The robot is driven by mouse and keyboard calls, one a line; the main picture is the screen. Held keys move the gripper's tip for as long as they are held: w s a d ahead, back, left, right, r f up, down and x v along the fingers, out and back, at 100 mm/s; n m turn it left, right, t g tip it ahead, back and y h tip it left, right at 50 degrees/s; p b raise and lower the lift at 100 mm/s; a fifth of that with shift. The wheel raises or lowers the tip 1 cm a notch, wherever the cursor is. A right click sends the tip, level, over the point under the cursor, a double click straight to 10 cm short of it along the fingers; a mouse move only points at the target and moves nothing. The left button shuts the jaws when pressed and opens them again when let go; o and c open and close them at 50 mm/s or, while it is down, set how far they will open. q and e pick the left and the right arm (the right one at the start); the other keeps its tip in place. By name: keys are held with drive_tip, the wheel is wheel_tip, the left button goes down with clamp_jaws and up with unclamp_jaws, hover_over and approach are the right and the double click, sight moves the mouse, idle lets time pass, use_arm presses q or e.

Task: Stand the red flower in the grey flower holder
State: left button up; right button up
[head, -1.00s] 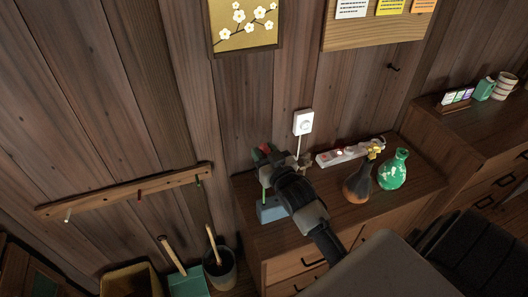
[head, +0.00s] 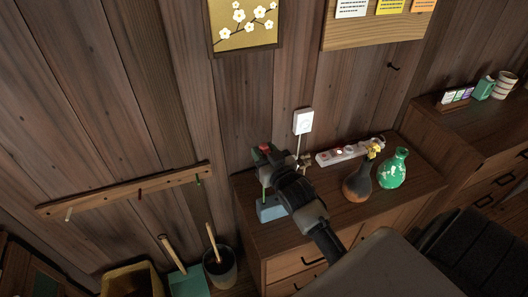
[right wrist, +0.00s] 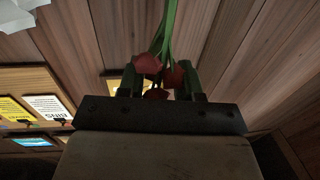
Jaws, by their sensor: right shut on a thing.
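The red flower (head: 264,149) has red heads and a green stem. Its heads and green stems also show in the right wrist view (right wrist: 148,64). My right gripper (head: 266,160) is shut on it near the heads, and its two fingers flank the heads in the right wrist view (right wrist: 160,78). The blue-grey flower holder (head: 270,209) stands at the left end of the wooden cabinet, below the gripper and partly hidden by my arm. The stem points down toward the holder; I cannot tell whether its lower end is inside. My left gripper is not in view.
A dark vase with a yellow top (head: 358,183) and a green bottle (head: 393,168) stand on the cabinet (head: 420,188) to the right. A power strip (head: 350,151) lies behind them, by the wall. A white wall outlet (head: 303,122) is above.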

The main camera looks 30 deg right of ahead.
wheel_tip(320, 180, down, 8)
drive_tip(key=b, duration=0.5)
idle(2.2)
drive_tip(key=o, duration=1)
drive_tip(key=shift+r, duration=0.1)
drive_tip(key=s, duration=0.3)
drive_tip(key=s+b, duration=0.1)
drive_tip(key=s, duration=0.3)
drive_tip(key=s+a+b, duration=0.1)
drive_tip(key=s, duration=0.2)
drive_tip(key=shift+s, duration=0.4)
